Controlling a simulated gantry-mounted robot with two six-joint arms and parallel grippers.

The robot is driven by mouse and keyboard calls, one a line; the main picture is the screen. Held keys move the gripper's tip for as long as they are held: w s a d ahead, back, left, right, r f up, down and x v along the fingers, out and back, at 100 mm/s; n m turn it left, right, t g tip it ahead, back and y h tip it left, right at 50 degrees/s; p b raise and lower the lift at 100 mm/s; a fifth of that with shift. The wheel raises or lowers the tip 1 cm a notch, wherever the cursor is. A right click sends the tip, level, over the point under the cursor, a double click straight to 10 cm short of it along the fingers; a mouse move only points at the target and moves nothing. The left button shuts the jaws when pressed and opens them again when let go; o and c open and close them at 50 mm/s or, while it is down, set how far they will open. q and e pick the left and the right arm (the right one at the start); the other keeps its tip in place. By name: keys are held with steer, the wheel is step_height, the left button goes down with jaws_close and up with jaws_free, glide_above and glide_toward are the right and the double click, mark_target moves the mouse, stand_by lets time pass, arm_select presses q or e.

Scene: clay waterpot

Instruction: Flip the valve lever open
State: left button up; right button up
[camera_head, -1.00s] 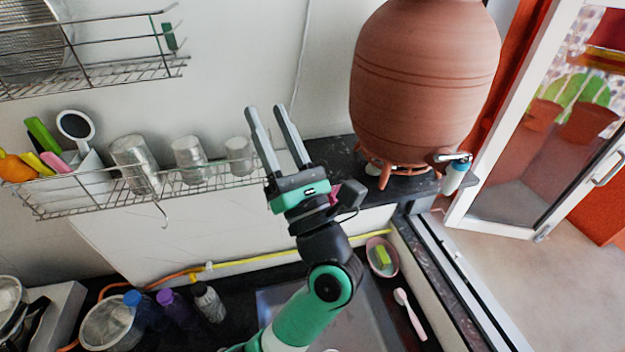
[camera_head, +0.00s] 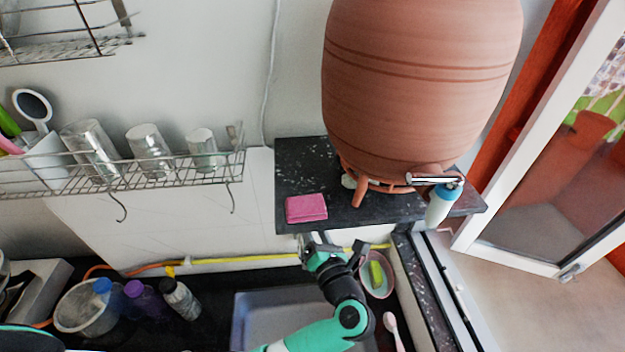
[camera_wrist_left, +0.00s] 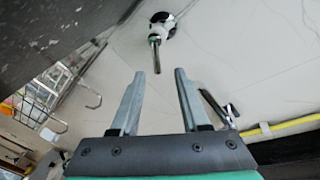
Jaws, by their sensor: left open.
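My left gripper (camera_head: 307,240) is at the front edge below the dark stone shelf, its fingers mostly hidden in the head view. In the left wrist view (camera_wrist_left: 160,100) it is open, with nothing between its fingers, facing the white wall. A lever-like metal rod (camera_wrist_left: 155,55) hangs from a round white and dark fitting (camera_wrist_left: 162,25) ahead of the fingertips, apart from them. I take this for the valve lever; the head view does not show it. A dark and metal piece (camera_wrist_left: 222,108) is right of the fingers. My right gripper is not in view.
The clay pot (camera_head: 420,80) stands on the stone shelf (camera_head: 300,160) beside a pink sponge (camera_head: 306,208). A wire rack (camera_head: 150,175) with hooks is left. A yellow hose (camera_head: 235,260) runs along the wall above the sink (camera_head: 270,310). The shelf's underside (camera_wrist_left: 50,30) is close above left.

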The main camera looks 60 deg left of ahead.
arm_select(q)
steer(key=shift+s+a, duration=0.3)
steer(key=shift+s, duration=0.05)
steer(key=w+a+p, duration=0.1)
steer(key=a+p, duration=0.1)
steer(key=a, duration=0.8)
steer(key=shift+w+a, duration=0.3)
steer(key=shift+a, duration=0.1)
steer(key=shift+f, duration=0.1)
steer(key=shift+c, duration=0.2)
jaws_close()
